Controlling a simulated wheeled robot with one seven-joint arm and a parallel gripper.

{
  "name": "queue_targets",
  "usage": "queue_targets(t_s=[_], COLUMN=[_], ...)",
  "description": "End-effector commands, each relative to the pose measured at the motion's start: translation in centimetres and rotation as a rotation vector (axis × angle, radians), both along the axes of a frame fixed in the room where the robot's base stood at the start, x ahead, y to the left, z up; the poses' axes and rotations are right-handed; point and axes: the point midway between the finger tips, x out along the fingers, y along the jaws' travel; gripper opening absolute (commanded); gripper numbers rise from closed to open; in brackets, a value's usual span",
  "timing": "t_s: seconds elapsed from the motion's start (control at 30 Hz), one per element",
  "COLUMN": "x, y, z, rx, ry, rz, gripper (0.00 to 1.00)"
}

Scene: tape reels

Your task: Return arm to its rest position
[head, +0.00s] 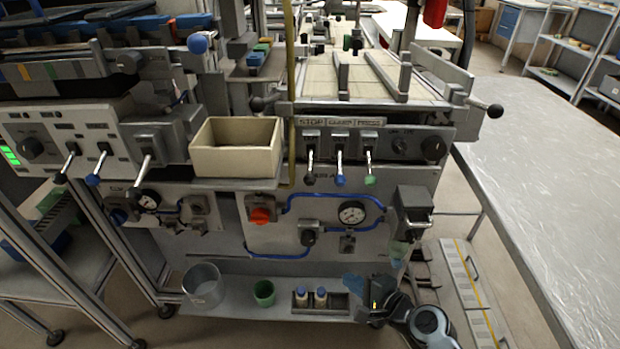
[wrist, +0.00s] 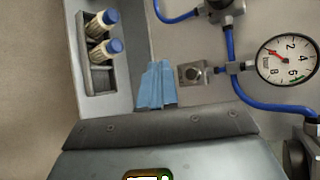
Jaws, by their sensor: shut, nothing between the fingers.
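My gripper (head: 354,283) is low in the head view, at the right end of the lower shelf, beside the holder with two bottles. My arm comes in from the bottom right. In the wrist view the blue fingers of my gripper (wrist: 156,66) are together, with nothing seen between them. They point toward the machine's lower front, between the bottle holder and a small valve block, and look apart from both.
The bottle holder (head: 301,299), a green cup (head: 264,293) and a clear bucket (head: 203,285) stand on the lower shelf (head: 235,309). Above are a pressure gauge (head: 352,212), blue hoses and levers. A cream bin (head: 236,160) sits higher. A wrapped table (head: 560,170) is at right.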

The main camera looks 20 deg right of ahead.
Motion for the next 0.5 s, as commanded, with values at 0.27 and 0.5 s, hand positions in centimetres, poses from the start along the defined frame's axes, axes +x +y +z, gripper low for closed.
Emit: queue_targets(t_s=[0.27, 0.5], x=[-3.9, -14.1], y=[-0.2, -1.0], z=[-0.7, 0.4], rx=[-0.121, -0.484], ry=[-0.003, -0.047], rz=[0.004, 0.041], gripper=[0.00, 0.00])
